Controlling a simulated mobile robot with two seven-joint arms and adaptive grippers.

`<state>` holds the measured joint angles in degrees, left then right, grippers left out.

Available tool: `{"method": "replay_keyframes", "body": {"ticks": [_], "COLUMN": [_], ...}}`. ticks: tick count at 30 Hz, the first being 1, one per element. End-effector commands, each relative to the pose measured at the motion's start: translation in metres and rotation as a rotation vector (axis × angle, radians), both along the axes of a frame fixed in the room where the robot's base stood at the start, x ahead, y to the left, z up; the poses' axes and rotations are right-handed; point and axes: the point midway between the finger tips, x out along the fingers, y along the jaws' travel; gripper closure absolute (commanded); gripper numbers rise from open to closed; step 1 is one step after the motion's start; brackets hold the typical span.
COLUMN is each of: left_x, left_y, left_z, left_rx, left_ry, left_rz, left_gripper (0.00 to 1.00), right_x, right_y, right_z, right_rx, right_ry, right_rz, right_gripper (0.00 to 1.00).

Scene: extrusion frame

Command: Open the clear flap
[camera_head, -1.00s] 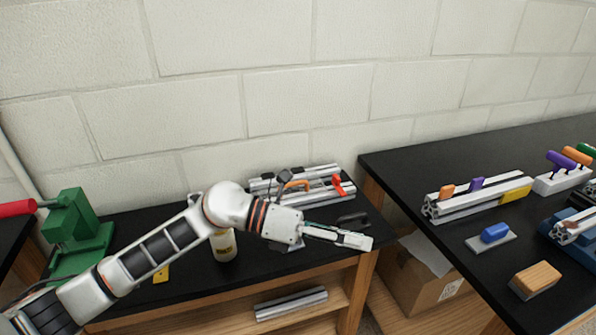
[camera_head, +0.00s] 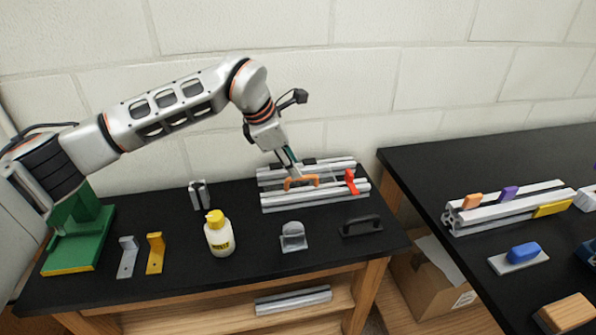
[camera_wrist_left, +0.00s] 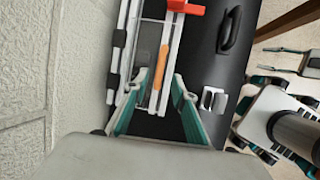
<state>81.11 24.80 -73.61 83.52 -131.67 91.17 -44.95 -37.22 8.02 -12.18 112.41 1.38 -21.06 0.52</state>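The clear flap (camera_wrist_left: 148,62) is a see-through panel lying between the rails of the aluminium extrusion frame (camera_head: 320,199) at the back of the left table. An orange handle (camera_head: 300,182) is on it and also shows in the left wrist view (camera_wrist_left: 160,67). A red piece (camera_head: 350,182) sits at the frame's right part. My left gripper (camera_head: 297,172) comes down from above at the orange handle. In the left wrist view its teal fingers (camera_wrist_left: 155,85) are apart, with the handle just ahead between them; I cannot tell contact.
In front of the frame lie a grey bracket (camera_head: 292,238) and a black handle (camera_head: 361,226). A yellow-capped bottle (camera_head: 219,236) stands to the left. The wall (camera_head: 340,60) is close behind. A second black table (camera_head: 480,165) is at the right.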

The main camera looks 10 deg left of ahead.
Motion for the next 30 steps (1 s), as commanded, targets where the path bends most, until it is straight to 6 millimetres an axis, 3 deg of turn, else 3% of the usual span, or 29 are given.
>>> {"method": "replay_keyframes", "body": {"ticks": [3,9,19,22,30], "left_x": [0.004,0.01,0.011,0.011,0.012], "left_y": [-0.007,-0.012,-0.013,-0.013,-0.013], "left_z": [-0.017,-0.034,-0.037,-0.037,-0.036], "left_rx": [-0.002,-0.003,-0.002,-0.002,-0.004], "left_ry": [0.002,0.002,0.0,0.0,0.005], "left_rz": [-0.001,0.0,-0.001,-0.001,0.0], "left_gripper": [0.74,0.74,0.74,1.0,1.0], "right_x": [0.0,0.0,0.0,0.0,0.0], "right_y": [0.0,0.0,0.0,0.0,0.0], "right_z": [0.0,0.0,0.0,0.0,0.001], "right_rx": [0.0,0.0,0.0,0.0,0.0], "right_ry": [0.0,0.001,0.0,0.0,-0.001], "right_rz": [0.0,0.0,0.0,0.0,0.0], "right_gripper": [0.6,0.6,0.6,0.6,0.6]}}
